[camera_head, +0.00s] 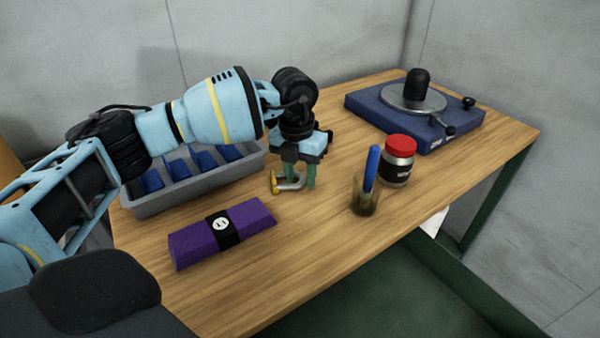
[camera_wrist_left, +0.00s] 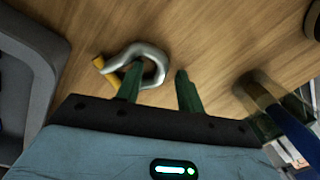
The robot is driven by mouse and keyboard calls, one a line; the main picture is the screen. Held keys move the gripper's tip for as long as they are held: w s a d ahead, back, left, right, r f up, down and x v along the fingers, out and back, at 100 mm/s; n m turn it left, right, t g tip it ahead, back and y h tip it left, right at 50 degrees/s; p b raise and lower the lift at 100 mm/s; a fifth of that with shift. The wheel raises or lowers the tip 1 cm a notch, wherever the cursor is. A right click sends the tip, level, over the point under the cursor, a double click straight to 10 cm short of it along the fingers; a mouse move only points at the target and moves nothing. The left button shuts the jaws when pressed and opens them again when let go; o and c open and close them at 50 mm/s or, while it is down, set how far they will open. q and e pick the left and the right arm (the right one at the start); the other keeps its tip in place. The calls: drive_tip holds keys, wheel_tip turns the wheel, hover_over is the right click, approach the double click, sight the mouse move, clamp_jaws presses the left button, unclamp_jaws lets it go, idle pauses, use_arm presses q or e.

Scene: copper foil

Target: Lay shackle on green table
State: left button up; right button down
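The shackle (camera_head: 290,182), a silver bow with a yellow pin, is at the wooden table top, between the grey tray and the glass cup. It also shows in the left wrist view (camera_wrist_left: 155,60). My left gripper (camera_head: 304,180) points down at it with its green fingers apart. In the left wrist view one finger (camera_wrist_left: 158,88) of the pair overlaps the shackle's bow and the other stands to its right. I cannot tell whether they touch it. A dark green surface (camera_head: 400,285) lies lower, in front of the wooden table. My right gripper is out of view.
The wooden table (camera_head: 340,235) bears a grey tray (camera_head: 190,192) with blue dividers, a purple bundle (camera_head: 190,245), a glass cup (camera_head: 364,200) with a blue-handled tool, a red-lidded jar (camera_head: 399,165) and a blue turntable device (camera_head: 460,125). Bare wood lies in front of the shackle.

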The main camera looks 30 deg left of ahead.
use_arm(q)
wheel_tip(320, 180, up, 12)
drive_tip(key=shift+a+p, duration=0.3)
drive_tip(key=shift+a, duration=0.05)
idle(0.4)
drive_tip(key=shift+r, duration=0.1)
idle(0.4)
